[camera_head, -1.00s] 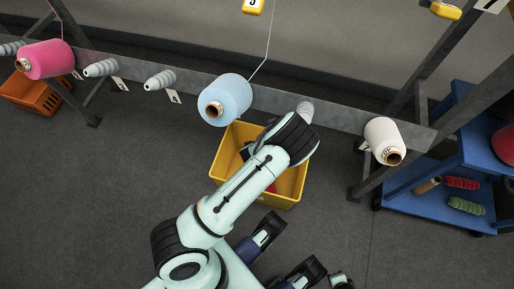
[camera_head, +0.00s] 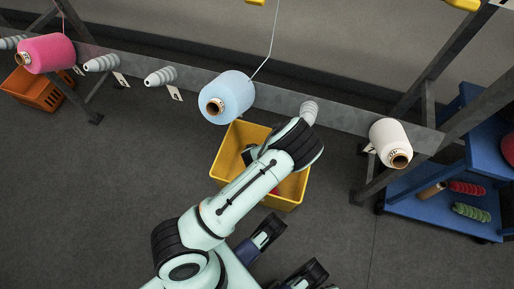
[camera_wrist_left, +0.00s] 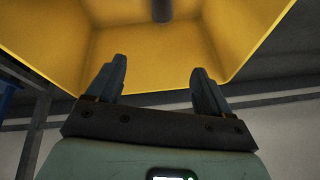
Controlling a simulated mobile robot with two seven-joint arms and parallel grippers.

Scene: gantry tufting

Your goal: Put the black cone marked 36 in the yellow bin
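The yellow bin (camera_head: 228,158) stands on the floor below the rail, partly covered by my arm. Its inside walls fill much of the left wrist view (camera_wrist_left: 110,45). My left gripper (camera_wrist_left: 158,80) faces into the bin, fingers apart with nothing between them; in the head view my arm hides it. A dark cylindrical thing (camera_wrist_left: 162,9) shows at the top edge of the left wrist view, apart from the fingers. No mark is readable on it, and I cannot tell whether it is the black cone marked 36.
A light blue cone (camera_head: 228,97), a pink cone (camera_head: 47,54) and a white cone (camera_head: 390,142) sit along the grey rail (camera_head: 345,117). Several grey holders are bare. An orange crate (camera_head: 38,92) stands left, a blue cart (camera_head: 418,203) right. Floor left of the bin is clear.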

